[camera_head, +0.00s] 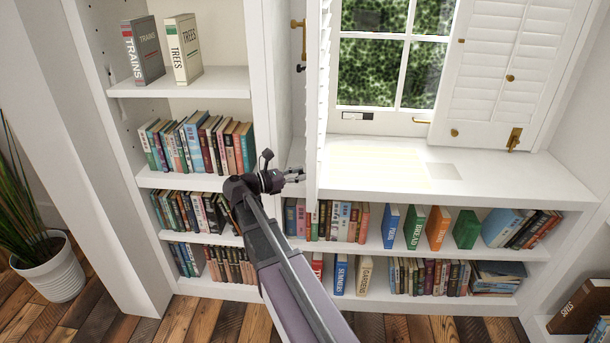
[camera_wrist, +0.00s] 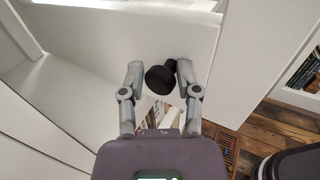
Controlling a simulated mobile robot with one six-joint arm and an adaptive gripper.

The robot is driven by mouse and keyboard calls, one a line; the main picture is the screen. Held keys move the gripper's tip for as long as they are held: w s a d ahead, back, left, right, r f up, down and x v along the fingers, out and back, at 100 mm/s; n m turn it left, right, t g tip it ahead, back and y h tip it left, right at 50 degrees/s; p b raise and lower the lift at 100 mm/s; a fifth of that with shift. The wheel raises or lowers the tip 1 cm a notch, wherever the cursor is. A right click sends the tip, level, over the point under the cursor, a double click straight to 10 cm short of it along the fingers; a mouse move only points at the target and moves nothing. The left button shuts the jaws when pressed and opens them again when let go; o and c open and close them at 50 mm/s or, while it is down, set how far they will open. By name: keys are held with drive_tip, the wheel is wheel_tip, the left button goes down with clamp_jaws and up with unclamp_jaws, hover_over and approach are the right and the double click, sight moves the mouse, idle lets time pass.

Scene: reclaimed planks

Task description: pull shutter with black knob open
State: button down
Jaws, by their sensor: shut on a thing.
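The left shutter (camera_head: 315,100) is a white louvred panel. It shows nearly edge-on in the head view, swung out from the window. In the wrist view its white face (camera_wrist: 120,38) fills the upper part. The black knob (camera_wrist: 160,79) sits near the panel's lower edge, between the fingers of my gripper (camera_wrist: 160,76). The knob is against the right finger; a small gap shows at the left one. In the head view my gripper (camera_head: 296,175) is shut at the shutter's lower left side, and the knob cannot be made out there.
The right shutter (camera_head: 495,80) with brass knobs stands at the window's right. The white sill (camera_head: 370,165) is clear. Bookshelves (camera_head: 195,180) stand left and below, full of books. A potted plant (camera_head: 50,270) is on the plank floor (camera_head: 220,322) at far left.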

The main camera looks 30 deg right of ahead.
drive_tip(key=shift+w+r, duration=0.1)
drive_tip(key=shift+w, duration=0.3)
drive_tip(key=shift+c, duration=2)
unclamp_jaws()
drive_tip(key=shift+d, duration=0.1)
drive_tip(key=shift+s, duration=0.1)
drive_tip(key=shift+a, duration=0.2)
drive_tip(key=w+a, duration=0.1)
drive_tip(key=a, duration=1)
drive_tip(key=shift+w+a, duration=0.15)
drive_tip(key=shift+a, duration=0.15)
